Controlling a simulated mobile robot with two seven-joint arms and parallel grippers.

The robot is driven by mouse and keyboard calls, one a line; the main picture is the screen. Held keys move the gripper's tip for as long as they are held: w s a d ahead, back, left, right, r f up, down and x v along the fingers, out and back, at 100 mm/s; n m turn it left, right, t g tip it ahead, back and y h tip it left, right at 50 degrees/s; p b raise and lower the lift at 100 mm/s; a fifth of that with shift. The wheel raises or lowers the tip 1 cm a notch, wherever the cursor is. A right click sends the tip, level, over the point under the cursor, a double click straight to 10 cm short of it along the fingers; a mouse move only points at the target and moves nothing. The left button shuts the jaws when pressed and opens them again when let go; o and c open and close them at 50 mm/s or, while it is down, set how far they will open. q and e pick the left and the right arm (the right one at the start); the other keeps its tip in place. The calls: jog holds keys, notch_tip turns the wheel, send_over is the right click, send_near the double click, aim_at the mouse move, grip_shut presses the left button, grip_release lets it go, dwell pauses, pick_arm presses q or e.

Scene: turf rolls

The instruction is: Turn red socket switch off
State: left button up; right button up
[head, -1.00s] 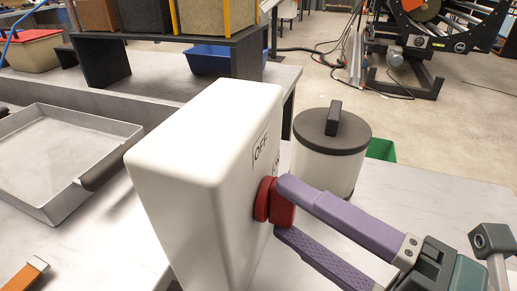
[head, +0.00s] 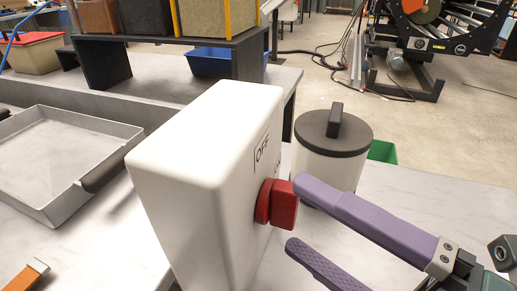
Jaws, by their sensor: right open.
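A white box (head: 190,180) stands upright on the table at the middle of the head view. A red switch knob (head: 279,202) sticks out of its right face. The label OFF is readable above the knob; a second label is mostly hidden behind the knob. My right gripper (head: 297,215) comes in from the right with purple fingers. It is open, with one fingertip just right of the knob and the other below it. The knob is free between or just beyond the fingertips; I cannot tell whether they touch it. My left gripper is not in view.
A white canister (head: 325,180) with a dark lid stands right behind the box. A grey metal tray (head: 100,130) lies at the left. A blue bin (head: 212,62) sits under a dark shelf at the back. The table to the right is mostly clear.

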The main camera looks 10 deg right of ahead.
jog(key=v, duration=0.6)
jog(key=shift+b, duration=0.3)
jog(key=shift+s, duration=0.1)
